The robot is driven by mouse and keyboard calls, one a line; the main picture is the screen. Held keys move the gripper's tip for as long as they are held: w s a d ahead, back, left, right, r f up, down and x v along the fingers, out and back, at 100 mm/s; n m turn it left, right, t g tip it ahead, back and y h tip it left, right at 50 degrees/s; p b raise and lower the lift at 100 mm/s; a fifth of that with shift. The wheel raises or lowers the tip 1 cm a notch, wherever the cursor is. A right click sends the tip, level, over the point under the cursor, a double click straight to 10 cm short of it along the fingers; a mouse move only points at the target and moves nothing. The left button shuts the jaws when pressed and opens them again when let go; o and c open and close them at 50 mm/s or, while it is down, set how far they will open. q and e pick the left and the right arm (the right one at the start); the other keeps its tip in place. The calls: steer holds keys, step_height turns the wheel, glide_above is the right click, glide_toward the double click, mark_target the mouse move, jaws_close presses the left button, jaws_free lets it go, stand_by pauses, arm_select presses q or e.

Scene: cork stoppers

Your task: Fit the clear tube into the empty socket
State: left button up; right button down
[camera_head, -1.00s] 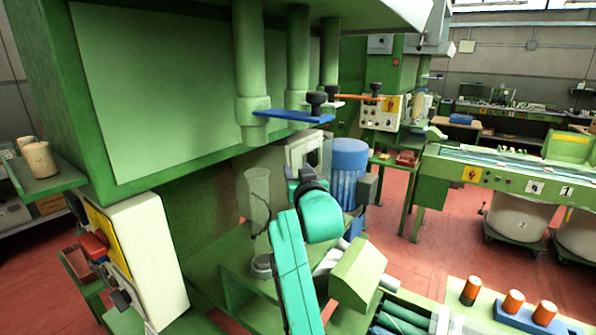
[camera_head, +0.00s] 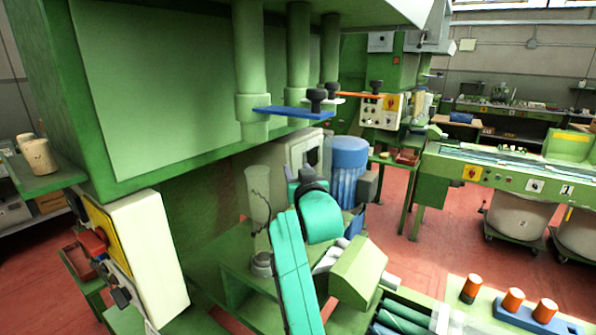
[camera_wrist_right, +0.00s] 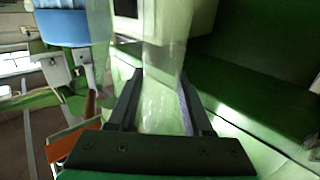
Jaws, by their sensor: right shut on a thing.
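The clear tube (camera_head: 257,186) stands about upright in the head view, above a green shelf beside the machine. It also shows in the wrist view (camera_wrist_right: 160,108), running up between the two dark fingers. My right gripper (camera_wrist_right: 160,76) is shut on the tube. In the head view my teal right arm hides most of this gripper, and only thin dark finger edges show at the tube. A grey ring-shaped socket (camera_head: 262,263) sits on the shelf just below the tube. The tube's lower end is faint, so I cannot tell whether it touches the socket. My left gripper is not in view.
A green machine body (camera_head: 150,100) stands behind and left, with a blue plate (camera_head: 285,112) overhanging above. A blue motor (camera_head: 348,160) and a green block (camera_head: 358,272) are close right of my arm. Orange-topped pieces (camera_head: 513,300) stand at the lower right.

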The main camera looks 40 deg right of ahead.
steer(key=shift+f+b, duration=0.65)
steer(key=shift+f, duration=0.4)
stand_by(0.8)
steer(key=shift+c, duration=1.2)
jaws_free()
steer(key=b+v, duration=1.1)
steer(key=v, duration=0.3)
steer(key=shift+s+a+b, duration=0.2)
steer(key=shift+s+b, duration=0.05)
steer(key=shift+b, duration=0.15)
